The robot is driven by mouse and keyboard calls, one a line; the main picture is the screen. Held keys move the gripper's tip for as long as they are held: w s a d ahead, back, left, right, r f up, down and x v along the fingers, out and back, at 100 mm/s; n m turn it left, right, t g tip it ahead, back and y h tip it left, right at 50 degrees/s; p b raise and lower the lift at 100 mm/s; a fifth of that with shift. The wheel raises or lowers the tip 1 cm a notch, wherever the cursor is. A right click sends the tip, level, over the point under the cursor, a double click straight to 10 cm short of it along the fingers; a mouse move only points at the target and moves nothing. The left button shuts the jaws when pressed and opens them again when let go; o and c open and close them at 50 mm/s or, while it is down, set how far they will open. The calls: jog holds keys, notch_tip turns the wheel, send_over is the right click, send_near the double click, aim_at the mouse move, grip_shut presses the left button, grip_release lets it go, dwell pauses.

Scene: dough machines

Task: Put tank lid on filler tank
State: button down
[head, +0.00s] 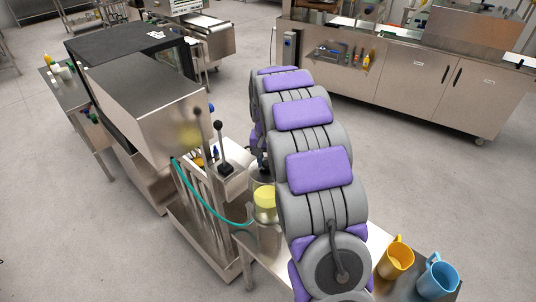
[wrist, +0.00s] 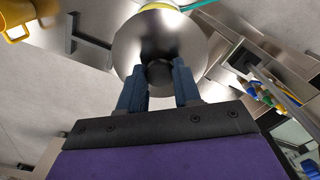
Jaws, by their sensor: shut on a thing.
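The tank lid (wrist: 160,38) is a round, shiny metal disc with a dark knob (wrist: 160,75), seen in the wrist view. My gripper (wrist: 160,82) is shut on this knob with its two blue fingers. In the head view, the filler tank (head: 265,212) is a clear cylinder with yellow contents, left of my arm. A grey metal shape just above the tank appears to be the lid (head: 262,181). A yellow edge (wrist: 163,7) of the tank shows past the lid in the wrist view. I cannot tell whether lid and tank touch. My arm mostly hides the gripper in the head view.
A teal hose (head: 197,197) runs from the steel machine (head: 145,90) to the tank. Black-knobbed levers (head: 220,140) stand left of my arm. A yellow mug (head: 396,260) and a blue mug (head: 437,280) stand at the lower right. Open floor (head: 450,180) lies right.

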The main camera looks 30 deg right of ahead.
aim_at(267, 169)
jog(key=shift+s+r, duration=0.1)
jog(key=shift+r, duration=0.05)
jog(key=shift+a, duration=0.15)
jog(key=shift+d, duration=0.25)
jog(key=shift+d+f, duration=0.15)
jog(key=shift+f, duration=0.4)
jog(key=shift+a+f, duration=0.2)
jog(key=shift+f, duration=0.45)
jog(key=shift+a+f, duration=0.15)
jog(key=shift+f, duration=0.45)
jog(key=shift+d+f, duration=0.2)
jog(key=shift+f, duration=1.15)
jog(key=shift+a+r, duration=0.1)
